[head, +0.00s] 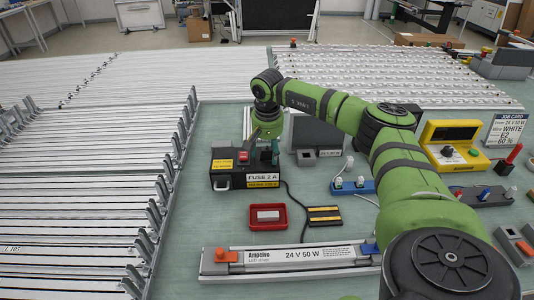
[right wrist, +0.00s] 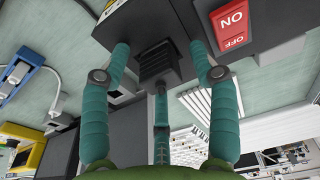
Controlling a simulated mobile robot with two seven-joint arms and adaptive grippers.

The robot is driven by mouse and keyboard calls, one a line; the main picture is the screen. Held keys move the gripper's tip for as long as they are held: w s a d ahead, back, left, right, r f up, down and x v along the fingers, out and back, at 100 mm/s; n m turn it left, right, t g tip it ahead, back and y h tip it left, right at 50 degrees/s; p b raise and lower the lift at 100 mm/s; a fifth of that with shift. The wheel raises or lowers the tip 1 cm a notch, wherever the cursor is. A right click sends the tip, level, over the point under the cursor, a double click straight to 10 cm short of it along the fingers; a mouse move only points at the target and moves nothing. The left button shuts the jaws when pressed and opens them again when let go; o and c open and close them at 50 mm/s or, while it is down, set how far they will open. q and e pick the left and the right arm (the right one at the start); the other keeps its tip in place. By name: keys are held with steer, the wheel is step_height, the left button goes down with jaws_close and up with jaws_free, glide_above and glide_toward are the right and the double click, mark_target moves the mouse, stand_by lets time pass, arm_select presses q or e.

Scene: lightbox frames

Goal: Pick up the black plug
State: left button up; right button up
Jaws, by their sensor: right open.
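The black plug (right wrist: 158,66) is a dark ribbed block at the upper middle of the right wrist view, against the black fuse box (right wrist: 140,22). My right gripper (right wrist: 161,52) is open, with teal fingers left and right of the plug and a third below it in the picture. I cannot tell whether any finger touches it. In the head view my right gripper (head: 266,150) is at the right end of the fuse box (head: 222,180), and I cannot make out the plug there. My left gripper is not in view.
The box's red switch (right wrist: 232,22) is close to the right finger. In front lie a red tray (head: 254,222), a black-and-yellow block (head: 324,216) and an LED driver strip (head: 290,257). A blue connector block (head: 353,187) lies to the right. Rail racks fill the left.

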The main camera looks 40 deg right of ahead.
jaws_close()
steer(key=shift+r, duration=0.1)
